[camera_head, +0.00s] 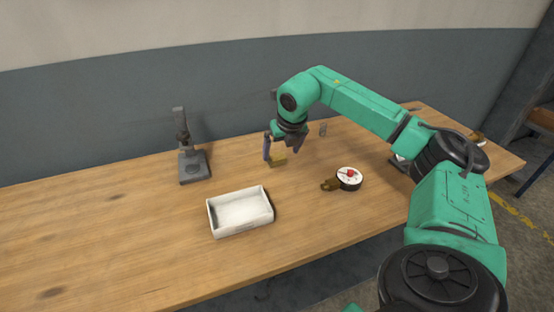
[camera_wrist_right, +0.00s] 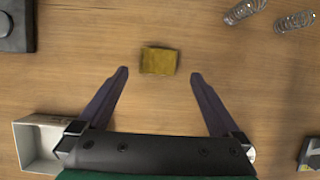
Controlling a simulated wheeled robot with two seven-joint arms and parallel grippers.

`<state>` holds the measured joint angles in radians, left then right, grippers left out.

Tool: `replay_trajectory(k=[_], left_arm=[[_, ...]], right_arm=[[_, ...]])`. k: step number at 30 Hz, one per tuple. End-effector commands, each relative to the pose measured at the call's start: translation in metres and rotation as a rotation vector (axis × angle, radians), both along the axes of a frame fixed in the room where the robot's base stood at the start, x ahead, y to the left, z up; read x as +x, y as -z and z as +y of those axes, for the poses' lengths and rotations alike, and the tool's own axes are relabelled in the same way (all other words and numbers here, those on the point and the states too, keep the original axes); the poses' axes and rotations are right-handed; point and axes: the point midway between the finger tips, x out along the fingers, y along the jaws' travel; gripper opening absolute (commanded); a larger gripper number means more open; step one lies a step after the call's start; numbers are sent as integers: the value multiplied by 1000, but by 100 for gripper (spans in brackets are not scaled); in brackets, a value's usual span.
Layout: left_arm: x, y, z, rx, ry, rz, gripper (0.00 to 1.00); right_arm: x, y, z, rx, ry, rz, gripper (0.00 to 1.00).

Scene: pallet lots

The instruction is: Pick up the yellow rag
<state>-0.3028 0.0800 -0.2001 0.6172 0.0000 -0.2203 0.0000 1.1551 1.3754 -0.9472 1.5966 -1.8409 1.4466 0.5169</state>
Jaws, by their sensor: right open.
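The yellow rag (camera_wrist_right: 158,61) is a small folded yellow piece lying flat on the wooden table. In the head view the rag (camera_head: 278,160) lies just below my right gripper (camera_head: 281,150), partly hidden by it. In the right wrist view my right gripper (camera_wrist_right: 159,75) is open and empty. Its two fingers stand apart on either side, with the rag centred just beyond the fingertips. My left gripper is in neither view.
A white tray (camera_head: 264,226) stands in front of the rag. A dark stand (camera_head: 194,168) is at the left. A round gauge-like thing (camera_head: 349,177) and a small brown thing (camera_head: 328,184) lie to the right. Metal springs (camera_wrist_right: 296,20) lie near the rag. The table's left side is clear.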

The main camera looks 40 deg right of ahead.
Motion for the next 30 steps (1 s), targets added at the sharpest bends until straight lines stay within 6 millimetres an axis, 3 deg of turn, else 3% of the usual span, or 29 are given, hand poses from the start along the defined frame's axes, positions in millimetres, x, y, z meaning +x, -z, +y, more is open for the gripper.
replay_trajectory(k=[5, 11, 12, 13, 18, 19, 30], left_arm=[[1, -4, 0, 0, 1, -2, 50], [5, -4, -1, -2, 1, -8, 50], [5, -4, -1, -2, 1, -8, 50], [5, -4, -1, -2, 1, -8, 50], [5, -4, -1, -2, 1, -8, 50], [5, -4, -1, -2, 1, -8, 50], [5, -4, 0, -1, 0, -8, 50]], right_arm=[[13, 28, -1, 1, 0, 1, 100], [15, 31, -2, 1, -2, -1, 100], [15, 31, -2, 1, -2, -1, 96], [15, 31, -2, 1, -2, -1, 85], [15, 31, -2, 1, -2, -1, 20], [15, 31, -2, 1, -2, -1, 16], [16, 20, -2, 1, -2, -4, 16]])
